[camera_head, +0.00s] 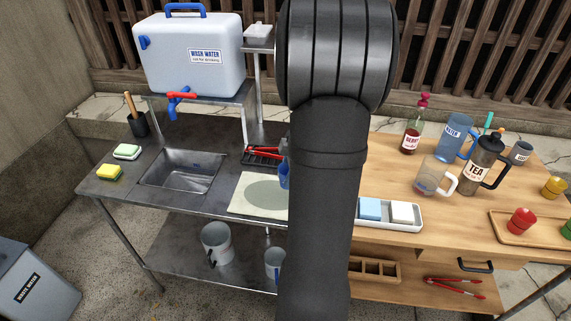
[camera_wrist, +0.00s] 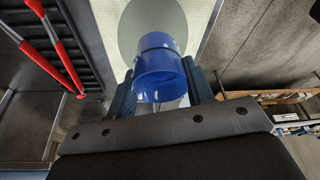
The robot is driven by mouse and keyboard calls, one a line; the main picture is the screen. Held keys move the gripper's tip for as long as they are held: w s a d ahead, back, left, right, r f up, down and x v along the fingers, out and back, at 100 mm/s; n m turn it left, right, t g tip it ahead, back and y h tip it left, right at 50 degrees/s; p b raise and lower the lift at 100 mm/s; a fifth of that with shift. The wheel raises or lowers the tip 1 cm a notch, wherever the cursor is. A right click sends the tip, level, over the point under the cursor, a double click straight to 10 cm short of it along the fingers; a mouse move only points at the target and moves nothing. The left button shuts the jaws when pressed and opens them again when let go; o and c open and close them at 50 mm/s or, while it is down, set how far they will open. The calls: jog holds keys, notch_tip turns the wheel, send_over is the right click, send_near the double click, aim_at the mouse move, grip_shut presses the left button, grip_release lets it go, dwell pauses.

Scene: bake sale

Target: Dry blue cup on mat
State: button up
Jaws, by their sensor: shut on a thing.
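The blue cup (camera_wrist: 160,76) is between the two fingers of my gripper (camera_wrist: 161,84) in the wrist view, and the fingers are shut on it. In the head view only a blue sliver of the cup (camera_head: 284,174) shows at the left edge of my arm, which hides the gripper. The pale mat (camera_head: 240,206) lies on the metal counter right of the sink, with a round grey-green patch on it. The mat (camera_wrist: 105,22) also shows beyond the cup in the wrist view. I cannot tell whether the cup touches it.
A black rack with red-handled tongs (camera_head: 262,154) lies behind the mat. The sink (camera_head: 183,170) is to the left, below the wash water tank (camera_head: 190,52). A white tray (camera_head: 392,225) with blue and white blocks sits on the wooden table to the right.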

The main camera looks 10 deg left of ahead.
notch_tip(320, 180, down, 5)
jog(key=shift+a+f, duration=0.35)
jog(key=shift+a, duration=0.7)
jog(key=shift+c, duration=0.4)
jog(key=shift+a, duration=3.4)
jog(key=shift+d, duration=4.35)
jog(key=shift+a, duration=4.5)
notch_tip(320, 180, up, 8)
